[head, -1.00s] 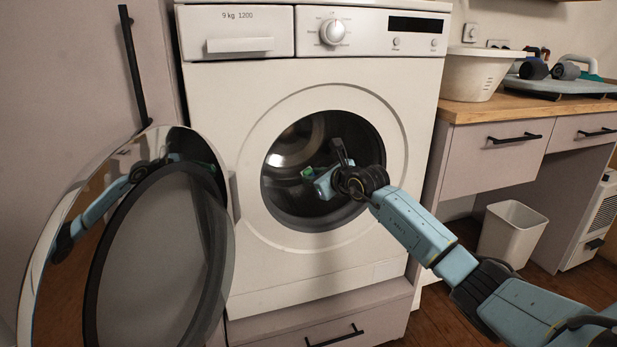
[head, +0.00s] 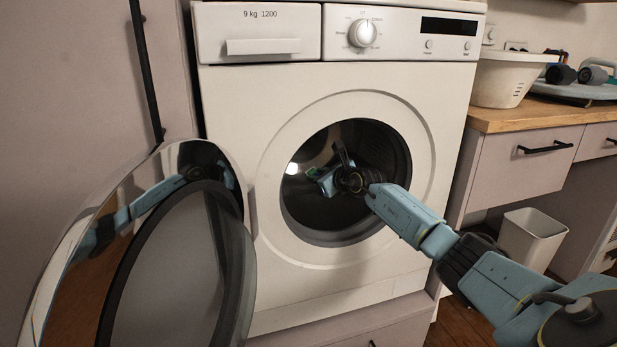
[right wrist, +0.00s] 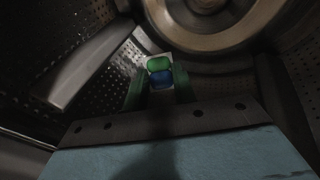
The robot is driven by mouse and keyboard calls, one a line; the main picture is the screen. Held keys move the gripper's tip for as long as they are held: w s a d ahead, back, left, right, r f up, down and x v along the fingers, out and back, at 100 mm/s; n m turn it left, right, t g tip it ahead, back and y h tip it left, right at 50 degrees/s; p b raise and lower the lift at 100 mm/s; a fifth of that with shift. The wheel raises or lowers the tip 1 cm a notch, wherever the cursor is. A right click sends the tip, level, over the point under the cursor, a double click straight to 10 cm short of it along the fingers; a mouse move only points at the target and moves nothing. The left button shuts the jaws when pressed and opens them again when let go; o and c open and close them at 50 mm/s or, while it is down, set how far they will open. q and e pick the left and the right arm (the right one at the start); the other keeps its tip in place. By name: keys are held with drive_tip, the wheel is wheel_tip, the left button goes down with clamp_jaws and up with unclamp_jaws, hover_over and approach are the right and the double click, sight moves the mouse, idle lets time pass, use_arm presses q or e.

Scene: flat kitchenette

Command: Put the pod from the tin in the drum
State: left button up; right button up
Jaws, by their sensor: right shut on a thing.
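The washing machine's drum (head: 325,212) is open, with its round door (head: 175,260) swung out to the left. My right gripper (head: 320,175) is inside the drum opening. In the right wrist view the pod (right wrist: 160,73), with green and blue parts and a pale edge, is between the green fingertips of my right gripper (right wrist: 159,88), which is shut on it. The perforated drum wall (right wrist: 210,75) surrounds it there. The tin is not in view. My left gripper is not directly in view.
A white basket (head: 505,80) stands on the wooden counter (head: 510,117) at the right. A white bin (head: 530,238) stands on the floor below. The open door takes up the left front. The door's shiny rim reflects my arm.

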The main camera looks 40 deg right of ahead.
drive_tip(key=shift+w+d, duration=0.2)
drive_tip(key=shift+w, duration=0.15)
drive_tip(key=o, duration=0.8)
drive_tip(key=shift+c, duration=0.2)
drive_tip(key=shift+s, duration=0.15)
